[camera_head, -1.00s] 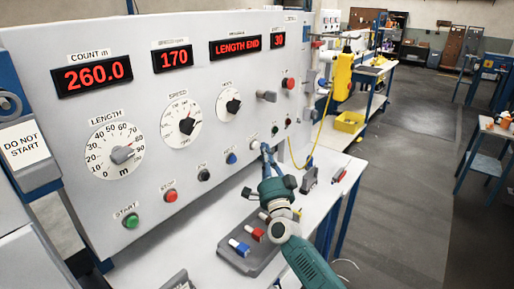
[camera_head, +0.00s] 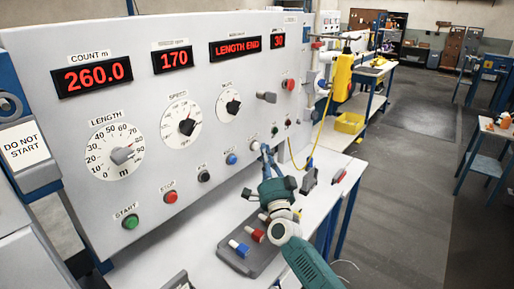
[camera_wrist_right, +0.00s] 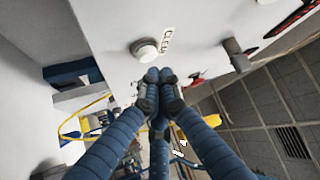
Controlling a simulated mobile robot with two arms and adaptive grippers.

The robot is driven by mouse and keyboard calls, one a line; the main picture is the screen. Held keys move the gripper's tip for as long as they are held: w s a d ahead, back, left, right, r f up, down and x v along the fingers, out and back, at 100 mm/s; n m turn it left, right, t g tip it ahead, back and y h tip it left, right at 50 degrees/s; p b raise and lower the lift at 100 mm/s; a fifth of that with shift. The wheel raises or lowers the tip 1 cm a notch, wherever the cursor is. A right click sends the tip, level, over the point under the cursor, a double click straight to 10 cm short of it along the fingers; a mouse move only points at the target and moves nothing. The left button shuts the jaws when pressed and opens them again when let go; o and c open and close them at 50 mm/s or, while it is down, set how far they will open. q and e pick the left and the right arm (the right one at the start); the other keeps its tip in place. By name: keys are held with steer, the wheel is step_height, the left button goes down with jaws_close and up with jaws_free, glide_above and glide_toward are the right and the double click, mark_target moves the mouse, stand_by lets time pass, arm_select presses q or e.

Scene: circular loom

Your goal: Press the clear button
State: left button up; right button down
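The clear button is a round white button (camera_wrist_right: 146,50) with a "CLEAR" label beside it on the pale panel in the right wrist view. In the head view it is the small white button (camera_head: 255,146) on the lower right of the panel. My right gripper (camera_head: 264,149) is in front of the panel, its fingertips just right of the button. In the right wrist view the blue fingers of the right gripper (camera_wrist_right: 160,80) are closed together and empty, their tips just below the button in the picture. I cannot tell whether they touch the panel. My left gripper is not in view.
A blue button (camera_head: 231,158), a black button (camera_head: 204,175), a red stop button (camera_head: 170,196) and a green start button (camera_head: 130,221) line the panel. A grey tray (camera_head: 258,262) with coloured pieces lies on the white table below my gripper. Displays read 260.0, 170, LENGTH END and 30.

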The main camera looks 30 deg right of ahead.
steer(key=shift+w, duration=0.15)
steer(key=shift+w+a, duration=0.15)
steer(key=shift+w, duration=0.1)
steer(key=shift+w+a+b, duration=0.15)
steer(key=shift+w+b, duration=0.25)
stand_by(0.9)
steer(key=shift+s, duration=0.2)
steer(key=shift+s+d+p, duration=0.3)
steer(key=shift+s+p, duration=0.1)
steer(key=shift+s, duration=0.2)
steer(key=s, duration=0.1)
steer(key=s+d+p, duration=0.1)
steer(key=s, duration=0.1)
steer(key=s+d, duration=0.1)
steer(key=shift+s+p, duration=0.3)
